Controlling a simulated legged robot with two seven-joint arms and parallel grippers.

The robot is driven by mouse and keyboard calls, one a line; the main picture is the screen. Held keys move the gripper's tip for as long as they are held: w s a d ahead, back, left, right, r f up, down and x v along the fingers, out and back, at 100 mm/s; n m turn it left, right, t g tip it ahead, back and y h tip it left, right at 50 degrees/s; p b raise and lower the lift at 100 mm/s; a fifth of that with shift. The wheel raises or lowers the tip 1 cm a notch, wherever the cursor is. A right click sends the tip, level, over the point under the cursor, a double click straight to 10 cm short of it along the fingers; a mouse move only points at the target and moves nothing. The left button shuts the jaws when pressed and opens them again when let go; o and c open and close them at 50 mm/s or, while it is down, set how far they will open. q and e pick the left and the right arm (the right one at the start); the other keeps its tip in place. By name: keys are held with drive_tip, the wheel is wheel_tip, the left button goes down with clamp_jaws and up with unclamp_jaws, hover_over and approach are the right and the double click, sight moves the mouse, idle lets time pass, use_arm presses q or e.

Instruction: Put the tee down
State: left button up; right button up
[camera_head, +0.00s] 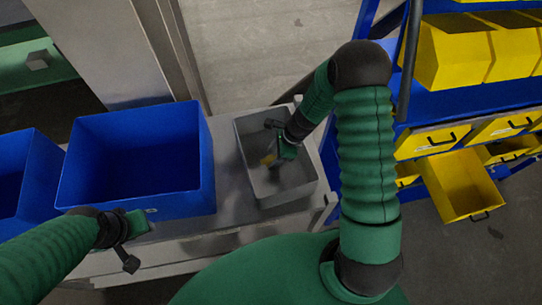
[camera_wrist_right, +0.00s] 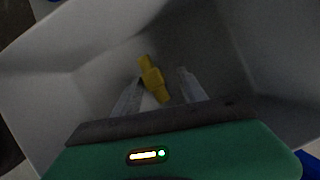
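The yellow tee (camera_head: 268,159) is inside the grey bin (camera_head: 247,143), low near its floor. My right gripper (camera_head: 276,155) reaches down into that bin, right beside the tee. In the right wrist view the two fingers (camera_wrist_right: 162,76) stand apart. The tee (camera_wrist_right: 153,80) shows between them, nearer the left finger, with a gap to the right finger. I cannot tell whether it touches the left finger. The bin's grey walls (camera_wrist_right: 225,50) surround the gripper. My left gripper (camera_head: 138,224) is in front of the large blue bin; its fingers are not clear.
The blue bin (camera_head: 75,175) stands left of the grey bin on the grey table (camera_head: 226,165). Another blue bin (camera_head: 40,165) is at the far left. A blue rack (camera_head: 480,97) with yellow bins (camera_head: 447,55) and an open yellow drawer (camera_head: 462,185) stands at the right.

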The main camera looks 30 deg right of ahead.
drive_tip(key=shift+d, duration=0.25)
drive_tip(key=shift+w+a+r+p, duration=0.1)
drive_tip(key=shift+a+r+p, duration=0.05)
drive_tip(key=shift+r+p, duration=0.2)
drive_tip(key=b+v, duration=0.1)
drive_tip(key=v, duration=0.3)
drive_tip(key=a+b+v, duration=0.1)
drive_tip(key=v, duration=0.1)
drive_tip(key=shift+d+r+b, duration=0.15)
drive_tip(key=shift+r+b, duration=0.15)
drive_tip(key=shift+r, duration=0.3)
use_arm(q)
wheel_tip(320, 180, down, 2)
drive_tip(key=shift+d+f+b, duration=0.15)
drive_tip(key=shift+f+b, duration=0.1)
drive_tip(key=shift+b, duration=0.1)
use_arm(e)
drive_tip(key=v, duration=0.2)
drive_tip(key=d+v, duration=0.1)
drive_tip(key=v, duration=0.2)
drive_tip(key=shift+f, duration=0.25)
drive_tip(key=shift+a, duration=0.15)
